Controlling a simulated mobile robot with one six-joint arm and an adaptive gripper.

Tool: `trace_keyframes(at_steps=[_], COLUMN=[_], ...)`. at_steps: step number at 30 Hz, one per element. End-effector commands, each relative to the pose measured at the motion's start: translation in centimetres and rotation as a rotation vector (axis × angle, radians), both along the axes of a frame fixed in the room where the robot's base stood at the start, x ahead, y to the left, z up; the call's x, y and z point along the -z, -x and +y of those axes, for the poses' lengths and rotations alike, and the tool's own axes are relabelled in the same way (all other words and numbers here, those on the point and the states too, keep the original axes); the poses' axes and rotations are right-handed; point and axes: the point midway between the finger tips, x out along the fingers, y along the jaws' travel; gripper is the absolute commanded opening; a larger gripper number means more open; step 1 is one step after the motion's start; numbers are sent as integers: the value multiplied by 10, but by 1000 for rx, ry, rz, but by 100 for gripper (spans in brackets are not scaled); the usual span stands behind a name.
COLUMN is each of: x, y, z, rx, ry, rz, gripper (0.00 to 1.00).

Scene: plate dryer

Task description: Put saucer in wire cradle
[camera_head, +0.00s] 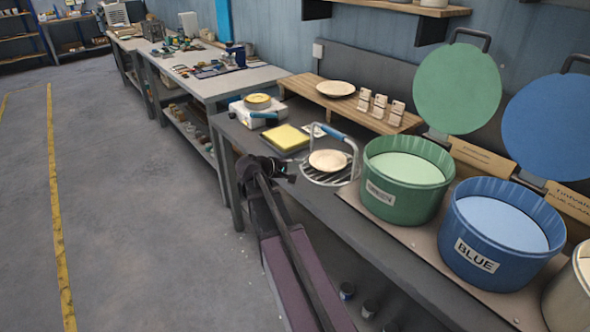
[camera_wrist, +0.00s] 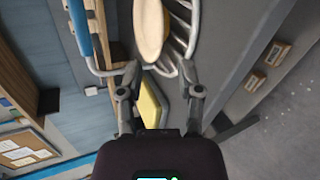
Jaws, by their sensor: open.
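A cream saucer (camera_head: 328,160) lies on the wire cradle (camera_head: 352,172), a grey wire rack with a raised loop handle that has a blue grip. The saucer looks flat and within the wires; its exact seating is hard to tell. In the wrist view, the saucer (camera_wrist: 150,32) and the cradle's wires (camera_wrist: 184,38) are at the top, just beyond my fingertips. My gripper (camera_head: 284,172) is at the bench's front edge, left of the cradle. In the wrist view my gripper (camera_wrist: 160,72) is open, with nothing between its fingers and apart from the saucer.
A green tub (camera_head: 402,205) and a blue tub (camera_head: 492,270) stand right of the cradle. A yellow sponge-like pad (camera_head: 286,138) and a white device with a yellow dish (camera_head: 258,102) are behind-left. Another plate (camera_head: 335,88) lies on a wooden riser (camera_head: 312,90). Open floor is left.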

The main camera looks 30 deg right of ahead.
Motion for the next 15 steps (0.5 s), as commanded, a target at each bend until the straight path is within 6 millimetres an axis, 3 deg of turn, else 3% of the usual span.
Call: trace_keyframes(at_steps=[8, 11, 15], x=[9, 20, 42], y=[6, 14, 29], z=[13, 30, 69], rx=[4, 12, 30], ry=[-53, -123, -273], rz=[-18, -42, -84], gripper=[47, 47, 47])
